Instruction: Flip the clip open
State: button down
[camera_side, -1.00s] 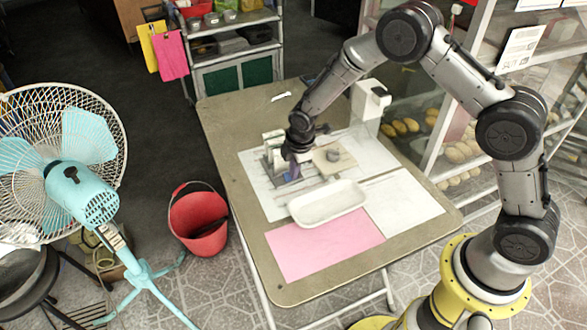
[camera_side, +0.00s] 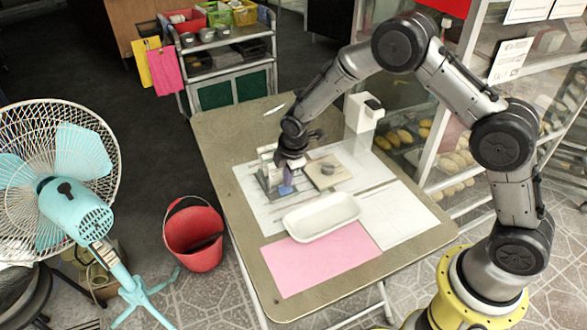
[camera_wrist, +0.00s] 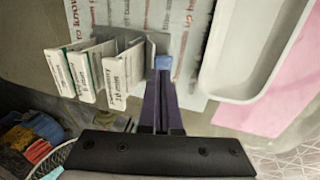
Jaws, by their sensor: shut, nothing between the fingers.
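My gripper (camera_wrist: 164,72) shows in the wrist view as two dark purple fingers with blue tips, pressed together with nothing between them. Its tips are at the right end of a row of white boxes with printed labels (camera_wrist: 122,72), beside a thin grey metal plate (camera_wrist: 152,48). I cannot clearly make out the clip; it may be part of this row or hidden by the fingers. In the side view my gripper (camera_side: 286,188) points down at the right side of a grey rack (camera_side: 266,182) on the table.
A white tray (camera_side: 321,217) lies in front, partly over a pink sheet (camera_side: 318,262). A wooden board with a dark knob (camera_side: 326,174) lies right of my gripper. A white upright device (camera_side: 363,118) stands behind.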

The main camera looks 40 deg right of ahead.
jog(key=s+a+r, duration=0.1)
jog(key=s+r, duration=0.5)
jog(key=r, duration=0.5)
jog(key=shift+a, duration=0.4)
jog(key=s+d+r+m+t, duration=0.25)
jog(key=s+r, duration=0.25)
jog(key=r, duration=0.4)
jog(key=s+d+r+m+t, duration=0.1)
jog(key=s+d+r+m, duration=0.3)
jog(key=r, duration=0.6)
jog(key=s+f+m, duration=0.1)
jog(key=s+m, duration=0.3)
jog(key=s, duration=0.5)
jog(key=s+f+m, duration=0.2)
jog(key=s+m, duration=0.2)
jog(key=s, duration=0.6)
jog(key=shift+a+f+y, duration=0.25)
jog(key=shift+y, duration=0.15)
